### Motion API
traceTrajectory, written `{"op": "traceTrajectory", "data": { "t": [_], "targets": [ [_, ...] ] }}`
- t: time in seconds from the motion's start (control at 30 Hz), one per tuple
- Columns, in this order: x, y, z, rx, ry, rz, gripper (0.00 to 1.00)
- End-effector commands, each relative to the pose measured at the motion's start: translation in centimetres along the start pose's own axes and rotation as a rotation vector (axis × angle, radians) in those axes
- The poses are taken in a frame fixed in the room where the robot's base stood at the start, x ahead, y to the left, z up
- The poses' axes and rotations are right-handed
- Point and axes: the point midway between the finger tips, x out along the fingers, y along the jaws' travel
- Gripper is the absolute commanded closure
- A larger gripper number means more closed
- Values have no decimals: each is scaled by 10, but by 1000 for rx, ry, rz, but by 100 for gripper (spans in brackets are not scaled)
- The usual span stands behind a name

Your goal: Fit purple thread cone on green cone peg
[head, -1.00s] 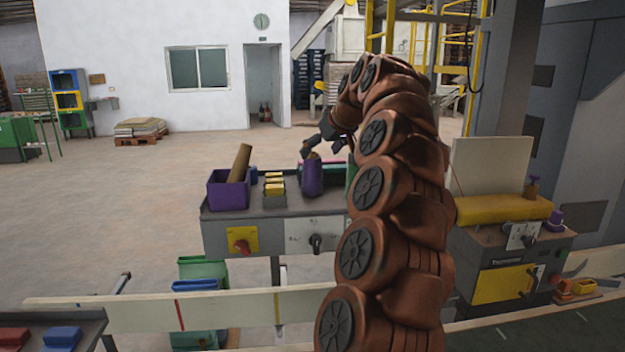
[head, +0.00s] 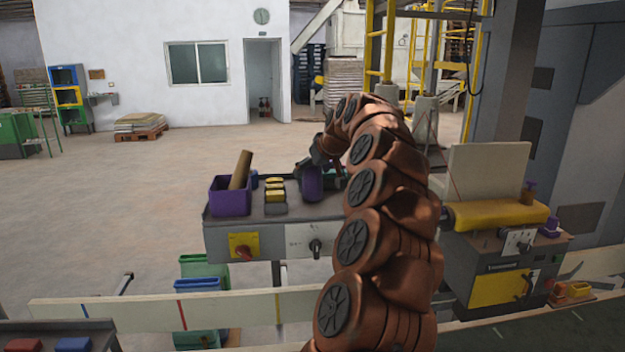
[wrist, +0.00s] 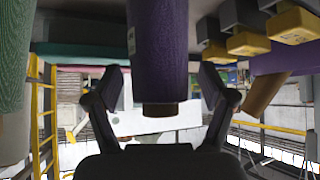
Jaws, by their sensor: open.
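The purple thread cone (head: 312,186) stands upright on the grey bench behind the rail, its top covered by my gripper (head: 320,158) in the head view. In the wrist view, which looks upside down, the purple cone (wrist: 160,50) and its brown tip sit between the two spread fingers of my gripper (wrist: 160,80). The fingers are open, with a gap visible on each side of the cone. A green thread cone (wrist: 14,60) shows at the left edge of the wrist view. I cannot make out the green cone peg.
A purple bin (head: 229,198) holding a brown tube (head: 240,170) stands on the bench's left. Yellow-topped grey blocks (head: 275,196) stand between bin and cone. A pale rail (head: 130,310) crosses in front. A machine with a yellow pad (head: 497,213) stands at right.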

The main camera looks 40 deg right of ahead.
Motion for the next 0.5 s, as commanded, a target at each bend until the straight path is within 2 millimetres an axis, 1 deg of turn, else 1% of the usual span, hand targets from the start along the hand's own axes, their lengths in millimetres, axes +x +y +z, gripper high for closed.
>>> {"op": "traceTrajectory", "data": {
  "t": [0.07,0.5],
  "targets": [
    [0,0,0,0,1,0,18],
    [0,0,0,0,1,1,63]
  ]
}}
